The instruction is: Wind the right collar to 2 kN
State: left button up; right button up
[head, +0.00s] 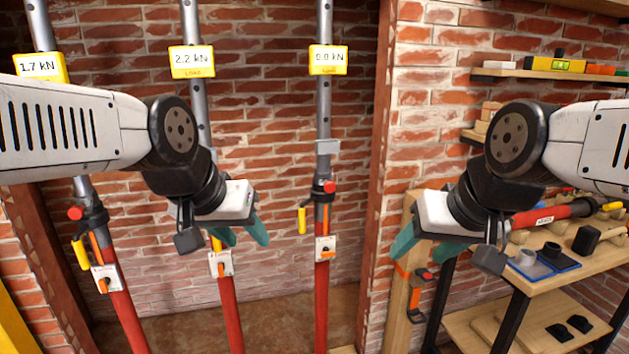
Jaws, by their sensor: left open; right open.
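Three upright props stand in a brick wall recess, each a grey tube over a red tube with a yellow load display. The right prop's display (328,60) reads 0.0 kN. Its dark collar (324,190) has a red knob and a hanging yellow handle (302,220). The middle display (191,62) reads 2.2 kN and the left display (40,67) reads 1.7 kN. The left collar (92,218) is visible; my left arm hides the middle one. My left gripper (240,235) is open and empty, left of the right prop. My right gripper (432,243) is open and empty, right of the recess.
A wooden workbench (560,235) on the right holds a red tube (553,213), blue mats and dark parts. A shelf (545,74) above holds a yellow level (553,64). A wooden post (398,290) with an orange clamp stands beside the recess. The space around the right prop is free.

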pick_arm(q)
jog(key=w+a+f+m+t+y, duration=0.1)
jog(key=w+a+t, duration=0.15)
jog(key=w, duration=1.65)
jog(key=m+t+h, duration=0.3)
jog(key=m+t, duration=0.1)
send_over(300, 219)
jog(key=s+a, duration=0.4)
jog(key=s, duration=0.2)
notch_tip(300, 219, down, 12)
jog(key=w+f+t+h, duration=0.1)
jog(key=f, duration=0.2)
jog(key=w+d+f+t+h, duration=0.1)
jog(key=f, duration=0.2)
jog(key=d+f+t+h, duration=0.1)
jog(key=f+h, duration=0.1)
jog(key=f, duration=0.1)
jog(key=shift+w+d+f, duration=0.15)
jog(key=shift+w, duration=0.25)
jog(key=x, duration=0.8)
jog(key=shift+s, duration=0.15)
grip_shut()
